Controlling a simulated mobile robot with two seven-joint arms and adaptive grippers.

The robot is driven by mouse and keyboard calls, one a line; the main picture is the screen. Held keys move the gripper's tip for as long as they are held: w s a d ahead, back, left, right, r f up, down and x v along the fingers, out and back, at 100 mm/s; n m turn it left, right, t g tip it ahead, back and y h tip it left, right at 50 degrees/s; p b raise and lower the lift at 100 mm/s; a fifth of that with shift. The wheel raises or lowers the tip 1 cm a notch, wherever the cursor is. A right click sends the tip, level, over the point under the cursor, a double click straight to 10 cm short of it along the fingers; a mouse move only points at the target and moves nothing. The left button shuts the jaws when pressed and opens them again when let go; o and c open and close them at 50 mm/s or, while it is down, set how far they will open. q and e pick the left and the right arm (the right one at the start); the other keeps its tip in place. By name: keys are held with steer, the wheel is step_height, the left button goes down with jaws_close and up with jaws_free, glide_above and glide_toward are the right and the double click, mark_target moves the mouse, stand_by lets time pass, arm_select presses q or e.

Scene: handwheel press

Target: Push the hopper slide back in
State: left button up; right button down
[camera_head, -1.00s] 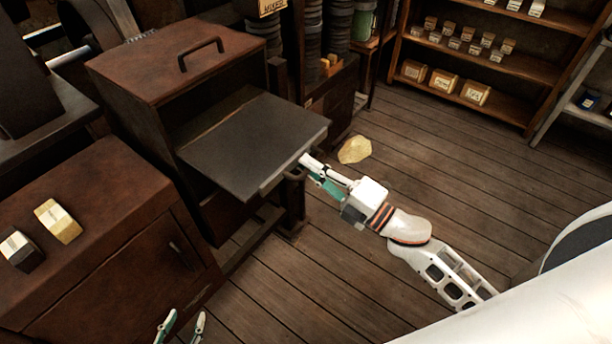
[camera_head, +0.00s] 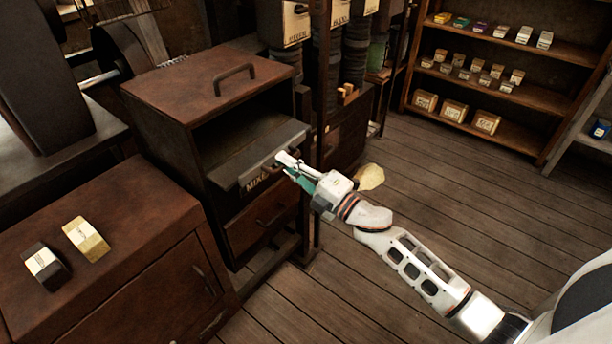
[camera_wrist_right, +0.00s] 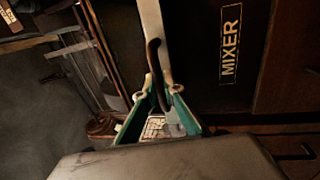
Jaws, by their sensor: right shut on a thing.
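The hopper slide (camera_head: 240,150) is a dark grey flat plate in the open front of a rusty brown cabinet (camera_head: 180,90). Most of it lies inside the cabinet, and its front strip sticks out past the opening. My right gripper (camera_head: 286,162) is at the right part of the slide's front edge, shut on its handle. In the right wrist view the dark curved handle (camera_wrist_right: 153,62) runs between the green-padded fingers. A "MIXER" label (camera_wrist_right: 229,52) shows beside them, and also under the slide's edge in the head view. My left gripper is out of view.
A drawer (camera_head: 262,220) sits below the slide. A low brown cabinet (camera_head: 130,235) with a yellow block (camera_head: 86,238) and a dark block (camera_head: 46,268) stands at front left. Shelves (camera_head: 480,95) stand at the back right. The plank floor is mostly clear; a yellowish lump lies behind my right arm.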

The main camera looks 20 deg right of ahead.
mark_target(269, 152)
steer(key=x, duration=0.3)
steer(key=f+b+x, duration=0.1)
steer(key=x, duration=0.1)
steer(key=shift+w+a, duration=0.3)
steer(key=shift+w, duration=0.1)
steer(key=shift+r, duration=0.15)
steer(key=c, duration=2.2)
jaws_free()
steer(key=shift+w+a, duration=0.1)
steer(key=shift+o, duration=0.2)
steer(key=v, duration=1.2)
